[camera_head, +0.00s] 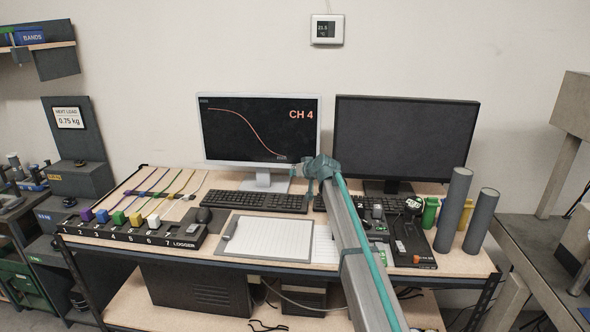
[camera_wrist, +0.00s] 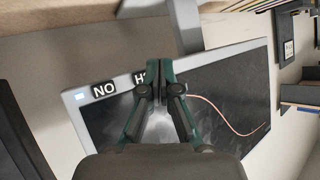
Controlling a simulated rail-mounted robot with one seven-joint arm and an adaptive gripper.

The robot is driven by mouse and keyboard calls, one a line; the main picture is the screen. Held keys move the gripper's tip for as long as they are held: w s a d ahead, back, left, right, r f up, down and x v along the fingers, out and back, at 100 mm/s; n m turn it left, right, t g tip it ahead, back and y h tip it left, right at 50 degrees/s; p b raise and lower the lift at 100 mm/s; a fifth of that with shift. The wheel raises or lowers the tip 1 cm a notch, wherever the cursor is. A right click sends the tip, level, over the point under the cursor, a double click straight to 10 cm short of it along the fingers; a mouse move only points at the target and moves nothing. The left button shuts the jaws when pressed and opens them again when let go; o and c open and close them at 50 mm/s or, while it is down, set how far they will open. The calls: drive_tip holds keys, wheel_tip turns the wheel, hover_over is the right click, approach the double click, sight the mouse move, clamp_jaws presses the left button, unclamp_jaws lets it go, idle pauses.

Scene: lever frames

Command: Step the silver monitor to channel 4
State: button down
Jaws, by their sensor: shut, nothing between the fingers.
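The silver monitor (camera_head: 261,130) stands at the back of the desk, with a falling orange curve and "CH 4" on its dark screen. In the wrist view the silver monitor (camera_wrist: 232,88) appears tilted, with part of its curve visible. Labels reading "NO" and a partly hidden "H" show near its edge there. My gripper (camera_head: 297,169) is at the monitor's lower right edge in the head view. In the wrist view my gripper (camera_wrist: 160,60) is shut and empty, its fingers covering part of the monitor's edge. I cannot tell whether the fingertips touch it.
A black monitor (camera_head: 405,138) stands to the right with a dark screen. A keyboard (camera_head: 255,201), a mouse (camera_head: 204,215) and a clipboard (camera_head: 268,238) lie in front. The logger (camera_head: 135,231) with coloured plugs is at left. Grey cylinders (camera_head: 453,210) stand at right.

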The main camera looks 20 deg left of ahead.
drive_tip(key=s, duration=0.1)
drive_tip(key=s+d, duration=0.1)
drive_tip(key=s, duration=0.1)
drive_tip(key=shift+s, duration=0.3)
drive_tip(key=shift+s+f, duration=0.1)
idle(0.5)
